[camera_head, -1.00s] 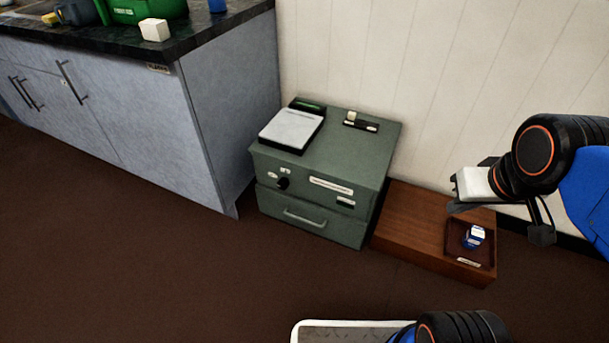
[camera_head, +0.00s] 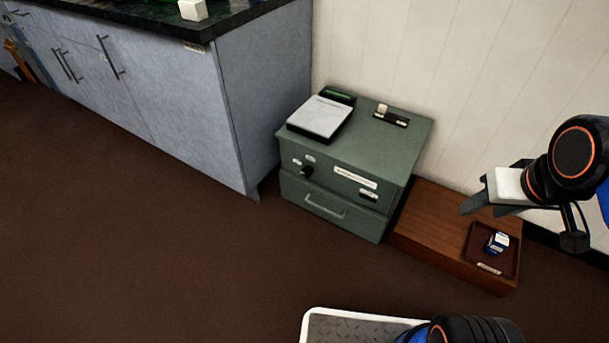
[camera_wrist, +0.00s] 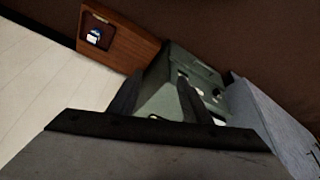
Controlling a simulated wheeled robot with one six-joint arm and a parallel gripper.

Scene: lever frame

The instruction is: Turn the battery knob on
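The battery knob (camera_head: 306,170) is a small black knob on the front of a green metal cabinet (camera_head: 365,160), in the upper panel above a drawer handle. Small white labels sit above it; its setting is too small to read. My gripper (camera_head: 475,197) is at the right of the head view, in front of the wall and well apart from the knob. In the wrist view its two dark fingers (camera_wrist: 159,88) are spread with nothing between them. The cabinet (camera_wrist: 182,62) shows beyond and between them.
A wooden platform (camera_head: 425,222) with a tray (camera_head: 478,262) holding a small blue-and-white item stands right of the cabinet. A grey counter unit (camera_head: 235,120) stands left. A white-topped device (camera_head: 320,117) lies on the cabinet.

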